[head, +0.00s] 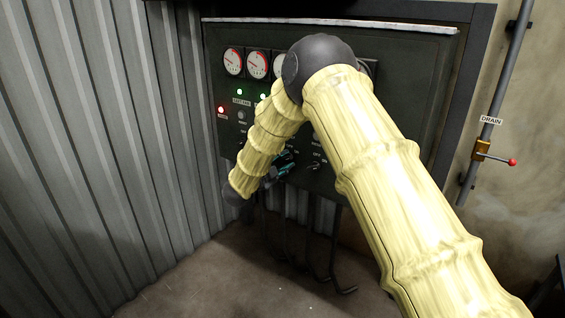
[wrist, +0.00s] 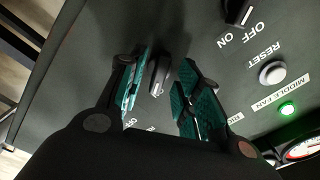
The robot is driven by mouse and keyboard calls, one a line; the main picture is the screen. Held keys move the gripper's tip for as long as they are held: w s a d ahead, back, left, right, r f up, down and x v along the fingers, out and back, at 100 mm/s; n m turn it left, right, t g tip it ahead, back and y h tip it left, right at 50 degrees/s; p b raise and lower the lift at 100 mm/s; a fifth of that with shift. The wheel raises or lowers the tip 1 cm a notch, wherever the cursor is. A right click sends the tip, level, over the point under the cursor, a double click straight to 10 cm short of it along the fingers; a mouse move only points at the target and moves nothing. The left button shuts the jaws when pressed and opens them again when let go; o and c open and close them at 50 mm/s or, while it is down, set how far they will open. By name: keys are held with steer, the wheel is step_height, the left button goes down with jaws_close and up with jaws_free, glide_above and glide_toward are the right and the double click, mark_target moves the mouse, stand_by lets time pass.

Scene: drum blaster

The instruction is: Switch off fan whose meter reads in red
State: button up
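A dark control panel (head: 225,150) carries a row of round white meters, a left one (head: 233,62), a second (head: 257,65) and a third (head: 279,66) partly behind my arm; others are hidden. Their needles are too small to read surely. My gripper (wrist: 160,66) is open, its teal fingers on either side of a black knob (wrist: 158,76); I cannot tell whether they touch it. The knob's fan label is mostly hidden by a finger. Another black knob (wrist: 238,12) marked OFF and ON belongs to the column labelled MIDDLE FAN (wrist: 282,92), whose green light (wrist: 287,109) is lit.
A white RESET button (wrist: 272,73) sits beside the middle fan's label. A red light (head: 221,109) glows at the panel's left. A corrugated wall (head: 120,130) stands left; a pipe with a red-tipped drain lever (head: 497,157) is on the right.

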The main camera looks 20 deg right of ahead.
steer(key=shift+w+d, duration=0.1)
steer(key=shift+c, duration=0.2)
jaws_close()
